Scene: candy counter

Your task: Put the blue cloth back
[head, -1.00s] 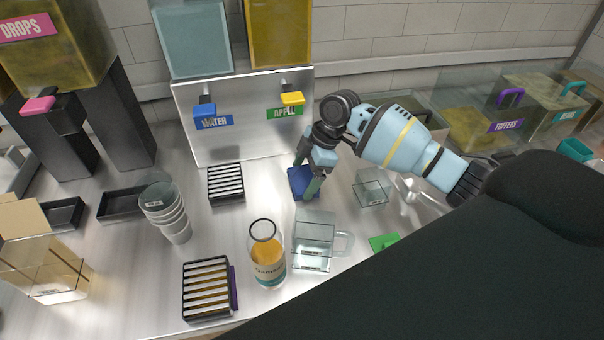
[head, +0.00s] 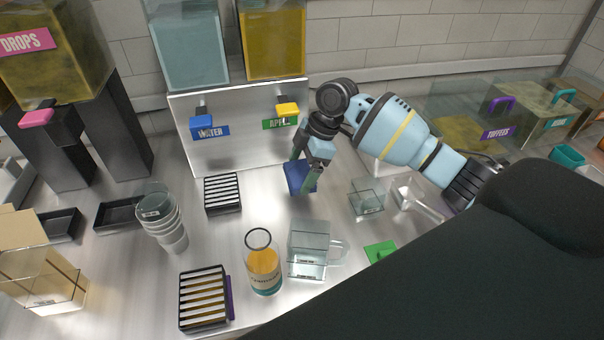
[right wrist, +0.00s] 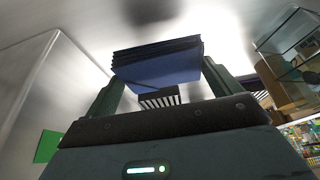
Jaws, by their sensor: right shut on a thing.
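The folded dark blue cloth (head: 297,176) is between the fingers of my right gripper (head: 303,172), in the middle of the counter in front of the dispenser panel. The right gripper is shut on the cloth and appears to hold it tilted, just above the steel surface. In the right wrist view the cloth (right wrist: 158,65) shows as a stack of folds between the two fingers (right wrist: 160,85). My left gripper is not in view.
A slatted black tray (head: 223,194) sits left of the cloth. A clear square-sided mug (head: 308,250) and a bottle of orange drink (head: 263,265) stand in front. A small clear box (head: 366,196) is to the right. A green cloth (head: 380,251) lies at the front right.

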